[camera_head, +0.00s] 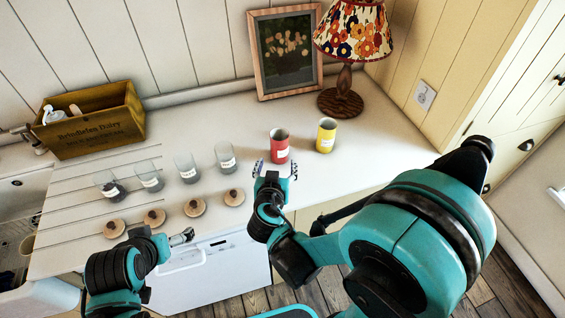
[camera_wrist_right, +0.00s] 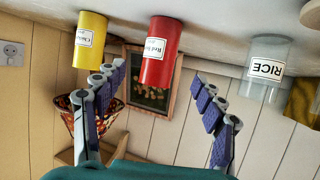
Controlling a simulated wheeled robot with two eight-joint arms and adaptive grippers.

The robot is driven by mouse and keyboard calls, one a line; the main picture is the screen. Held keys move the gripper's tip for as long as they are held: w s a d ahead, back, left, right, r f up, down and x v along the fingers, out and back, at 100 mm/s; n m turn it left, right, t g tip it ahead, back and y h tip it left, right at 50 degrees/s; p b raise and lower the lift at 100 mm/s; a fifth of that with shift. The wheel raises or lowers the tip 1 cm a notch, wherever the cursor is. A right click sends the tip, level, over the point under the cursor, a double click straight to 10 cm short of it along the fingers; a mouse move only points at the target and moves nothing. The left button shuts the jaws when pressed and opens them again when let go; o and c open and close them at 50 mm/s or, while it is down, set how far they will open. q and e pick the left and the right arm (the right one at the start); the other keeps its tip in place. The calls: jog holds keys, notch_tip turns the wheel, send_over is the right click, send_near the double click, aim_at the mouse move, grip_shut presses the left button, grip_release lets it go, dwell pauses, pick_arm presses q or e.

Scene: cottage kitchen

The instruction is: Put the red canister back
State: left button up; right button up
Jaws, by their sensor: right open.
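The red canister (camera_head: 279,150) stands upright on the white counter, with a white label facing me. My right gripper (camera_head: 278,168) is open at its near side. In the right wrist view, which is upside down, the red canister (camera_wrist_right: 160,50) is centred between the spread fingers (camera_wrist_right: 160,80). Gaps show on both sides, and I see no contact. The yellow canister (camera_head: 326,137) stands to its right; it also shows in the wrist view (camera_wrist_right: 89,42). My left gripper (camera_head: 182,237) is low near the counter's front edge, and its jaws are too small to read.
Several glass jars (camera_head: 187,171) stand left of the red canister, with wooden lids (camera_head: 155,217) before them. A wooden crate (camera_head: 93,128) is at the back left. A framed picture (camera_head: 286,50) and a lamp (camera_head: 342,90) stand behind. Counter right of the yellow canister is clear.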

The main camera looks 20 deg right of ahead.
jog(key=s+d+r+n+g+y, duration=0.1)
jog(key=s+d+n+g+y, duration=0.1)
jog(key=s, duration=0.5)
jog(key=s+d+r+n+g+y, duration=0.1)
jog(key=s+d+n+g+y, duration=0.1)
jog(key=s, duration=0.6)
jog(key=shift+s+r+g+y, duration=0.2)
jog(key=shift+r+g+y, duration=0.2)
jog(key=shift+g, duration=0.4)
